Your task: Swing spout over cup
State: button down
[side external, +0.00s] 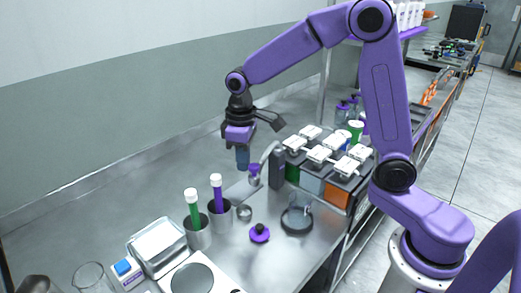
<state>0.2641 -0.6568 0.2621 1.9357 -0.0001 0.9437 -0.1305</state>
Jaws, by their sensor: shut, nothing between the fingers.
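My gripper (242,163) points down above the steel bench, with its fingers shut and nothing seen between them. A pale curved spout (268,151) rises beside a dark grey post (278,169), just right of my fingertips. A small purple-topped piece (254,169) shows below the spout's left end; I cannot tell whether they are joined. My fingertips look close to it but seem apart from it. A small metal cup (244,212) stands on the bench in front. A clear glass vessel (297,217) with a dark base stands to the right. Which vessel is the task's cup is unclear.
A purple knobbed lid (260,234) lies in front. A rack of dye tanks (325,177) with white clips stands right of the post. A scale (192,278) is at the front. The bench's left back is clear.

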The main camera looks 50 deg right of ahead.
jog(key=shift+s, duration=0.3)
jog(key=shift+s+d, duration=0.25)
jog(key=shift+s, duration=0.9)
jog(key=shift+s+d, duration=0.25)
jog(key=shift+s, duration=0.25)
jog(key=shift+s+d, duration=0.2)
jog(key=shift+s, duration=0.4)
jog(key=shift+s+d, duration=0.55)
jog(key=shift+s, duration=0.3)
